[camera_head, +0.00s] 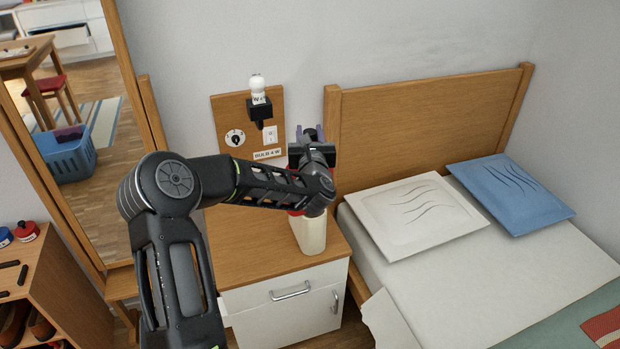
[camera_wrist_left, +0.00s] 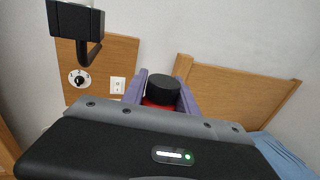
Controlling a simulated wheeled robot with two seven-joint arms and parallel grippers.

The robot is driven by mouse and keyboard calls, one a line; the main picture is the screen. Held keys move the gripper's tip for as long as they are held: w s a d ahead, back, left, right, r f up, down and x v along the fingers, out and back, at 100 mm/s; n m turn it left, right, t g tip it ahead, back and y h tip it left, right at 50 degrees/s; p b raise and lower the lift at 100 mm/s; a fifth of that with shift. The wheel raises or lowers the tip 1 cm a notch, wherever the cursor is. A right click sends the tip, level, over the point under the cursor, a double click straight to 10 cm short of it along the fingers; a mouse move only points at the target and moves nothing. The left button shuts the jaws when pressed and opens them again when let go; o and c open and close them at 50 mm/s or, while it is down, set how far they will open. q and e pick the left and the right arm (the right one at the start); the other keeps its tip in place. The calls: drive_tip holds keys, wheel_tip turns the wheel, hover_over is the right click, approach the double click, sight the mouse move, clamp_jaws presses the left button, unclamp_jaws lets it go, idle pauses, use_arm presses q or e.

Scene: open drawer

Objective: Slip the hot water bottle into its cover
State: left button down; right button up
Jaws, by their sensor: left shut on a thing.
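My left gripper (camera_head: 307,134) is above the bedside cabinet. In the left wrist view its two lilac fingers (camera_wrist_left: 162,92) are closed around the neck area of the red hot water bottle (camera_wrist_left: 155,102), under its black stopper (camera_wrist_left: 166,86). In the head view a little red of the bottle (camera_head: 294,212) shows beside my wrist. The cream cover (camera_head: 312,240) stands upright on the cabinet top directly below, with the red at its upper edge. My wrist hides most of the bottle, and I cannot tell how deep it sits in the cover.
The cabinet top (camera_head: 240,245) is otherwise mostly clear. A wall board (camera_head: 222,108) with a dial, switch and bulb holder (camera_head: 260,108) is behind it. The bed headboard (camera_head: 420,125) and white pillow (camera_head: 418,215) are to the right. A mirror (camera_head: 95,190) stands left.

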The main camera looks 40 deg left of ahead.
use_arm(q)
wheel_tip(320, 180, up, 10)
drive_tip(key=shift+r, duration=0.2)
idle(0.7)
drive_tip(key=shift+w, duration=0.1)
idle(0.5)
